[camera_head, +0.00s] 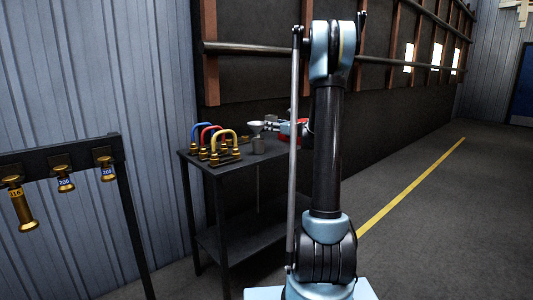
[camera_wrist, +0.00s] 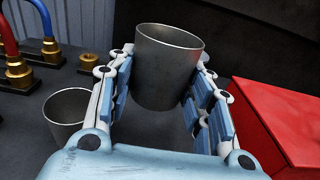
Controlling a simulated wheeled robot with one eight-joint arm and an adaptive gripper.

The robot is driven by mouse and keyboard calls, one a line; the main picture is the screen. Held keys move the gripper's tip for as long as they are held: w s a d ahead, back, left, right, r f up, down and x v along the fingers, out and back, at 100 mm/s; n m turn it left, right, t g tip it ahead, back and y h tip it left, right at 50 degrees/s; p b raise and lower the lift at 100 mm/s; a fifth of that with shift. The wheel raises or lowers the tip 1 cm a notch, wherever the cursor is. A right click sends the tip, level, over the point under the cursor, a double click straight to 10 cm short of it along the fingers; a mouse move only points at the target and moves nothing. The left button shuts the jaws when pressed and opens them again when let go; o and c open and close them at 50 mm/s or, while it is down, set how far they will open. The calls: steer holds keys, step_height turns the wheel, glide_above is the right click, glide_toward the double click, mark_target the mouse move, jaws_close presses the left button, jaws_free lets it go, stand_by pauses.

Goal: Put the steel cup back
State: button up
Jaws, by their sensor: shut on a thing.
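My gripper (camera_wrist: 160,85) is shut on a steel cup (camera_wrist: 168,65), a grey tapered cup with an open rim, between its blue finger pads. The cup looks roughly upright and empty as far as its inside shows. A pale flared shape (camera_head: 256,127) at my gripper in the head view appears to be this cup. A second grey cup (camera_wrist: 66,106) stands on the dark table to the left, partly hidden behind the left finger; it seems to be the small cup (camera_head: 258,146) in the head view. I cannot tell how far the held cup is above the table.
The dark table (camera_head: 233,165) bears several brass-based pieces with blue, red and yellow (camera_head: 224,138) handles on its left. A red box (camera_wrist: 270,120) is close to the right finger. A rack (camera_head: 60,152) with brass pieces stands at left.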

mark_target(272, 149)
steer(key=shift+a+f, duration=0.15)
steer(key=shift+f, duration=4.8)
steer(key=o, duration=1.2)
steer(key=shift+f, duration=0.1)
steer(key=shift+c, duration=0.2)
